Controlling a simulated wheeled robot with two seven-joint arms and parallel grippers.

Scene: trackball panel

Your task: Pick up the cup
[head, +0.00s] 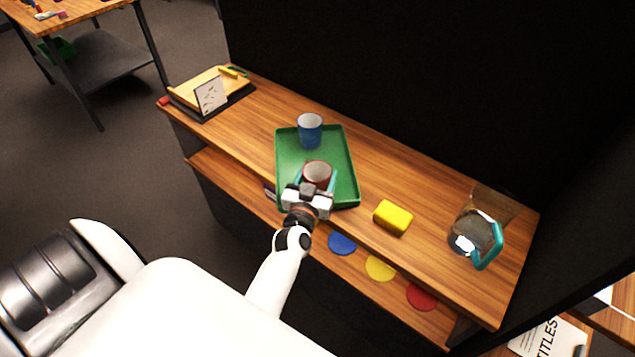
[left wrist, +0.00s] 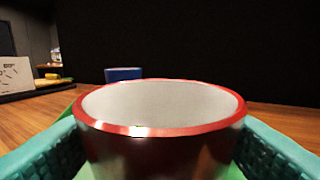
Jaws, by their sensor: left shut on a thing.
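A dark red cup (head: 317,173) with a pale inside stands upright at the front part of the green tray (head: 287,150). My left gripper (head: 316,180) is shut on this red cup, one teal finger on each side. In the left wrist view the red cup (left wrist: 160,115) fills the middle between the fingers. I cannot tell whether its base touches the tray. A blue cup (head: 309,131) stands at the back of the tray, apart from the gripper. It also shows small behind the red rim in the left wrist view (left wrist: 124,74). My right gripper is not in view.
A yellow block (head: 393,217) lies right of the tray. A clear pitcher (head: 475,232) with a teal handle stands at the right end of the wooden shelf. A board with a card (head: 210,94) is at the left end. Coloured discs (head: 381,267) lie on the lower shelf.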

